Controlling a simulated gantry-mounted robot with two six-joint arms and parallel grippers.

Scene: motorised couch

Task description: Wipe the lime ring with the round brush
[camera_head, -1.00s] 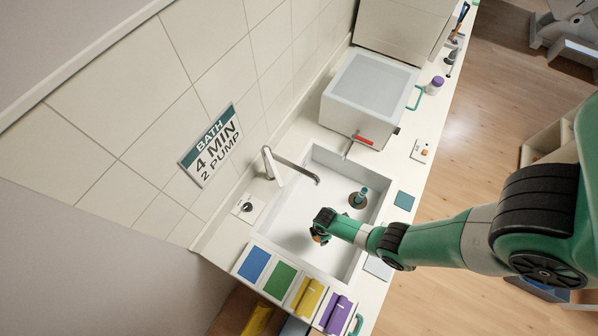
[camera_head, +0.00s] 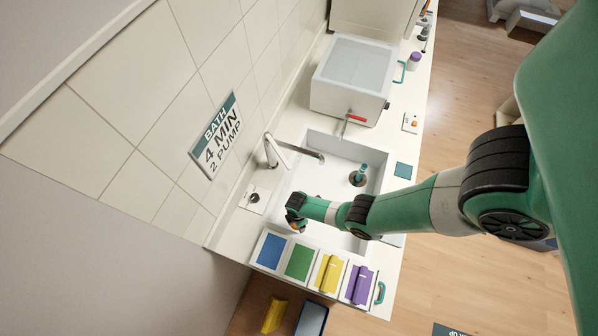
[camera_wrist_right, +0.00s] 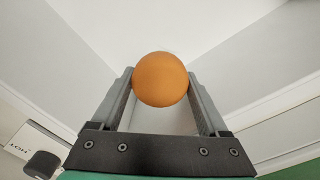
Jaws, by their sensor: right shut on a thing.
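My right gripper (camera_head: 297,214) reaches into the white sink (camera_head: 372,155), low in the picture near its left wall, below the tap. In the right wrist view, my right gripper (camera_wrist_right: 160,92) is shut on a round orange thing (camera_wrist_right: 160,79), which I take for the round brush's knob. The brush's lower part and its bristles are hidden behind the knob. I cannot make out the lime ring; my gripper and arm cover part of the basin. My left gripper is not in view.
The tap (camera_head: 285,150) overhangs the sink. A teal-topped plug (camera_head: 361,174) stands at the drain. A lidded bath box (camera_head: 350,80) stands beyond the sink. Blue, green, yellow and purple (camera_head: 360,284) squares line the near counter.

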